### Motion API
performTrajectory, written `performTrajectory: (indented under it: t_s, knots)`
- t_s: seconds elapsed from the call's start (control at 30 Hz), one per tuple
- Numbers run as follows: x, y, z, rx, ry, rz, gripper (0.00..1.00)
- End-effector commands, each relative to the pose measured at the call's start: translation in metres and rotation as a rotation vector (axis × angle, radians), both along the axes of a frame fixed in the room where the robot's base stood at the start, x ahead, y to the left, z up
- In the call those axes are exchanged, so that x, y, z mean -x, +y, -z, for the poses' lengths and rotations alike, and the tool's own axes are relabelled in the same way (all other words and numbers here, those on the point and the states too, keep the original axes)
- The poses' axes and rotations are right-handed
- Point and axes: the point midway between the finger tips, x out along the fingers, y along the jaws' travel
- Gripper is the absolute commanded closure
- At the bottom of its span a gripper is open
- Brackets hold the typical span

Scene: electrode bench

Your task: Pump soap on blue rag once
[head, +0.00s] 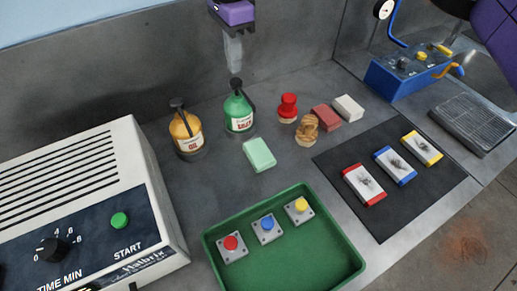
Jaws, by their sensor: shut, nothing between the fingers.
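My gripper (233,64) is purple with pale grey fingers. It points down, shut and empty, its tips just above the black pump head of a green bottle (239,112); I cannot tell if they touch. The bottle stands upright and its label is too small to read surely. An amber pump bottle (186,133) stands to its left. A pale mint-green flat block or folded cloth (259,154) lies in front of the green bottle. No plainly blue rag shows; a blue-and-white piece (394,166) with a grey tangle on top lies on the black mat (342,160).
A red-and-white piece (364,186) and a yellow one (422,148) flank the blue one. A green tray (300,262) holds three coloured buttons. A red-topped stamp (288,107), wooden knob (306,131), and red (326,118) and white (348,107) blocks stand right of the bottles. A timer machine (95,210) fills the left.

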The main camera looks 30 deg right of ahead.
Motion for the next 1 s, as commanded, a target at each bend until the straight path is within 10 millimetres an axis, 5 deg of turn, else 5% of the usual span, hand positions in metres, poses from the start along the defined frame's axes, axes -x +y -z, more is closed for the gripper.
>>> performTrajectory:
  t_s: [0.5,1.0]
  knots:
    - [0.000,0.000,-0.050,0.000,0.001,0.000,1.00]
    - [0.000,0.000,-0.050,0.000,0.000,0.000,1.00]
